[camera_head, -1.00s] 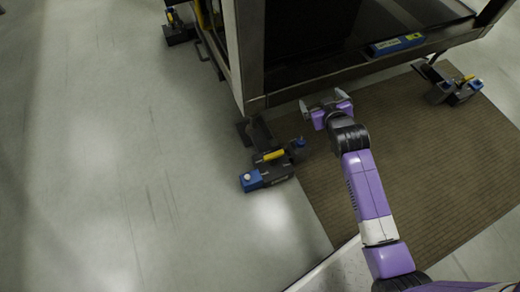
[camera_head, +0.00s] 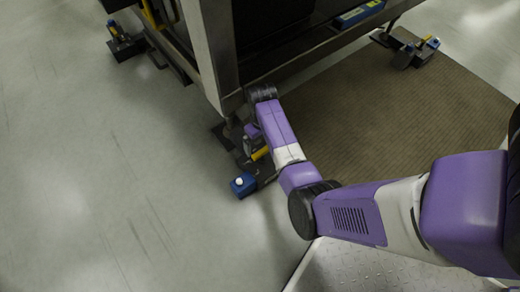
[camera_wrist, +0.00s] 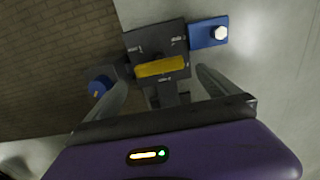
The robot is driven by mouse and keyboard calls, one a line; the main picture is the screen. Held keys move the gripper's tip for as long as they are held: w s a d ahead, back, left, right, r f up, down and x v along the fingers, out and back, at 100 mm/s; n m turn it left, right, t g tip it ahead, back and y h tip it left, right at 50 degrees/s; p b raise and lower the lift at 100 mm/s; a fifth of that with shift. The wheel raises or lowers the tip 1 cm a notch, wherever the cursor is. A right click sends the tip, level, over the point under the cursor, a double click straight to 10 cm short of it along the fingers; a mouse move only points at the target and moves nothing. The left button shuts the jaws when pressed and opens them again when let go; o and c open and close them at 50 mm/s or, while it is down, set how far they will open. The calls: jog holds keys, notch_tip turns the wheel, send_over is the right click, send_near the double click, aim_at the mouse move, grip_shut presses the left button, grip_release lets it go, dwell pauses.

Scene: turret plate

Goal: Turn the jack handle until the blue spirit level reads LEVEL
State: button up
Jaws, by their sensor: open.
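The nearest jack, dark grey, stands under the corner of the big frame (camera_head: 222,75). Its yellow bar (camera_head: 260,154) and blue block with a white knob (camera_head: 243,185) show in the head view; my arm partly covers the jack. In the wrist view the yellow bar (camera_wrist: 160,67) lies crosswise ahead, with the blue block (camera_wrist: 207,33) to the right and a round blue knob (camera_wrist: 99,87) to the left. My gripper (camera_wrist: 162,79) is open, its fingers apart either side of the bar's line; contact cannot be told. The blue spirit level (camera_head: 358,14) sits on the frame's edge, its reading too small to read.
Similar jacks stand at the far left (camera_head: 124,41) and the right (camera_head: 410,48) of the frame. A brown mat (camera_head: 400,110) lies beneath and in front of the frame. The grey floor (camera_head: 80,170) at left is clear.

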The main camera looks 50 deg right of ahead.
aim_at(262, 152)
notch_tip(262, 152, down, 4)
jog(key=shift+d+f+b, duration=0.15)
jog(key=shift+b, duration=0.9)
jog(key=shift+s+f, duration=0.1)
jog(key=shift+f, duration=0.35)
jog(key=shift+s+a, duration=0.2)
jog(key=shift+a, duration=0.05)
jog(key=shift+c, duration=0.9)
jog(key=shift+a, duration=0.1)
jog(key=c, duration=1.1)
